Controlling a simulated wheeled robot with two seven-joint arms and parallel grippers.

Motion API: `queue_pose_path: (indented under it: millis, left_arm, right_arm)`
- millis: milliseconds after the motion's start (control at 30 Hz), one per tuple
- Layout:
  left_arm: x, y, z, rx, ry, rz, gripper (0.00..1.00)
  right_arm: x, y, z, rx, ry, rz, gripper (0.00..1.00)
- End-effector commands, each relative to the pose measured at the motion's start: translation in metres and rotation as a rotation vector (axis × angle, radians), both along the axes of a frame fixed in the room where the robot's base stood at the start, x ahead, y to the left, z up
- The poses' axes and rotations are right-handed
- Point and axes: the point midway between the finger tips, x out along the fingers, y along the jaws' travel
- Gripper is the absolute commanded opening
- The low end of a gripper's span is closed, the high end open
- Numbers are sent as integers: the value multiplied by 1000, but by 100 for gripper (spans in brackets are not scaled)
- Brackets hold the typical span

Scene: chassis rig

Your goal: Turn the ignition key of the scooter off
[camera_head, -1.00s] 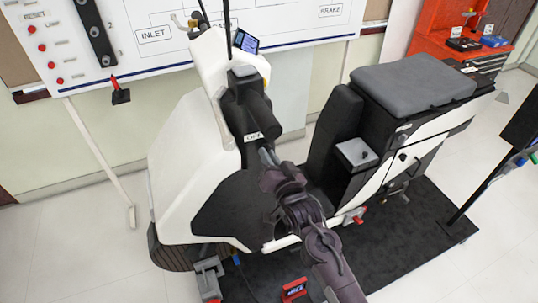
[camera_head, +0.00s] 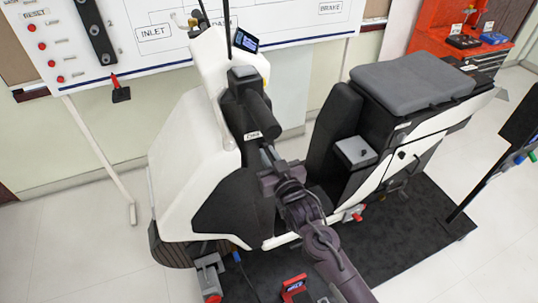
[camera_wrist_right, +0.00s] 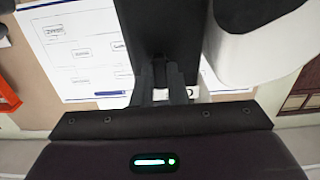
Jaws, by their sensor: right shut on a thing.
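The scooter (camera_head: 180,185), white and dark grey, stands upright on a black mat. My right arm reaches up to its front column, just below a small white label (camera_head: 253,135) whose text is too small to read surely. My right gripper (camera_head: 268,153) has its fingers closed there. In the right wrist view the gripper (camera_wrist_right: 161,76) is shut on a small dark part at the end of the black column (camera_wrist_right: 158,25). The ignition key itself is mostly hidden between the fingers, so its angle cannot be told. My left gripper is not in view.
The scooter's seat (camera_head: 412,80) and a grey box (camera_head: 355,151) are right of my arm. A whiteboard (camera_head: 290,18) stands behind. A red tool cart (camera_head: 440,42) is at the back right. A dark stand (camera_head: 490,185) is at the right edge.

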Motion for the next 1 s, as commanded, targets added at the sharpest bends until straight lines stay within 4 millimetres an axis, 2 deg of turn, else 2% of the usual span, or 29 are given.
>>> queue_pose_path:
  millis: [367, 400, 533, 833, 1000]
  left_arm:
    - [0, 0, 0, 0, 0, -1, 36]
    - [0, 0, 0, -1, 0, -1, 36]
    - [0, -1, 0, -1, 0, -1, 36]
    - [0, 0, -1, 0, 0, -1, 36]
    - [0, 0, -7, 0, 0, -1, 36]
  right_arm:
    - [0, 0, -1, -6, 0, 0, 0]
    - [0, 0, -1, -6, 0, 0, 18]
    - [0, 0, -1, -5, 0, 0, 35]
    - [-1, -1, -1, -4, -1, 0, 35]
    - [-18, -8, -4, -5, 1, 0, 35]
